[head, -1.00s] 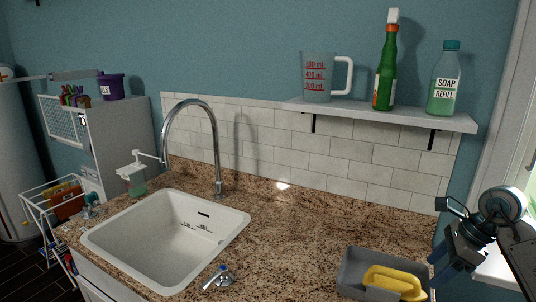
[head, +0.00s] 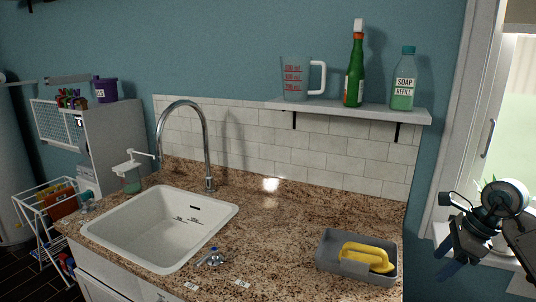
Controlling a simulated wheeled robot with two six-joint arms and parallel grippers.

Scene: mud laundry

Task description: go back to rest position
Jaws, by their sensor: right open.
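My right gripper (head: 455,255) is at the right edge of the head view, right of the counter's end and in front of the window. Its jaws are open with nothing between them. My left gripper is not in view. The granite counter (head: 270,230) holds a white sink (head: 105,240) with a tall chrome faucet (head: 207,150). A grey tray (head: 330,245) with a yellow-handled tool (head: 368,255) in it sits at the counter's right end, apart from the gripper.
A wall shelf (head: 415,112) holds a measuring jug (head: 296,80), a green bottle (head: 355,75) and a soap refill bottle (head: 403,80). The window frame (head: 455,130) is close to my right arm.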

